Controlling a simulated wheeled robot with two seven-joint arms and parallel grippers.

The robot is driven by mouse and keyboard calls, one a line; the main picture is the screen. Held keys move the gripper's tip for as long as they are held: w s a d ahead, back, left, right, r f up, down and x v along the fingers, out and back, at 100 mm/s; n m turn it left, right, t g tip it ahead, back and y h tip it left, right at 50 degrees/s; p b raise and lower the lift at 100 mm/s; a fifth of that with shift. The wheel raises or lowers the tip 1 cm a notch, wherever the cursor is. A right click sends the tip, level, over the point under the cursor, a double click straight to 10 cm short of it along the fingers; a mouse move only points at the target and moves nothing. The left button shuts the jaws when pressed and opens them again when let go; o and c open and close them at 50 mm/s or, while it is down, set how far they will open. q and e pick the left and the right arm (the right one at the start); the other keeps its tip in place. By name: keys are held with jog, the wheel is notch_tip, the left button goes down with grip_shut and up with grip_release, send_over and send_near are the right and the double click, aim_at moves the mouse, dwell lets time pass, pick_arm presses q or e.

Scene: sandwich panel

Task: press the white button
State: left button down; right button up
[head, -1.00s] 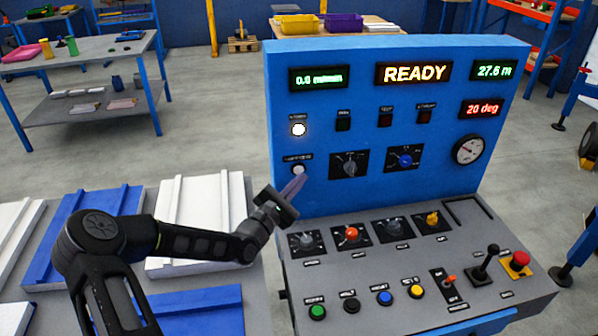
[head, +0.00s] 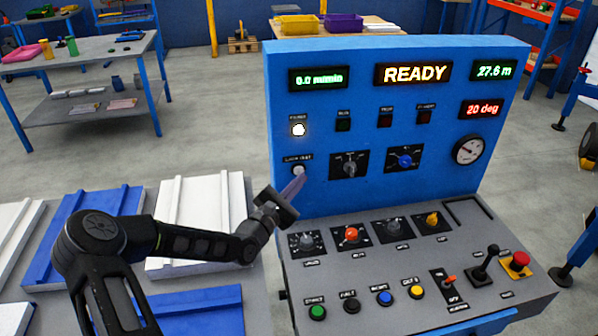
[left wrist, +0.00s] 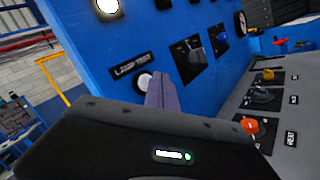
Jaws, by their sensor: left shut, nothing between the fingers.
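The white button (head: 298,170) is a small round cap on the blue upright panel (head: 225,0). It sits under a label that reads "LAMP TEST" and also shows in the left wrist view (left wrist: 144,81), partly covered by my fingers. My left gripper (head: 298,180) is shut and empty, its fingertips just in front of and slightly right of the button. The shut fingers also show in the left wrist view (left wrist: 160,88). I cannot tell whether they touch the button. My right gripper is not in view.
A lit white lamp (head: 298,130) is above the button. A dark selector knob (head: 350,165) is to its right. The sloped grey desk (head: 345,270) below carries knobs, coloured buttons and a lever. White and blue panels lie at the lower left.

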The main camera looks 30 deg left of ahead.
pick_arm(q)
jog(key=shift+w, duration=0.1)
dwell(0.6)
jog(key=shift+w+a+b, duration=0.2)
jog(key=shift+w+b, duration=0.05)
jog(key=shift+b, duration=0.1)
jog(key=shift+w+a+b, duration=0.3)
dwell(0.6)
jog(key=shift+s, duration=0.1)
dwell(0.4)
jog(key=shift+s+d, duration=0.5)
jog(key=shift+s, duration=0.05)
jog(key=s+d+p, duration=0.1)
jog(key=s, duration=0.1)
jog(key=s+d, duration=0.2)
jog(key=shift+p, duration=0.4)
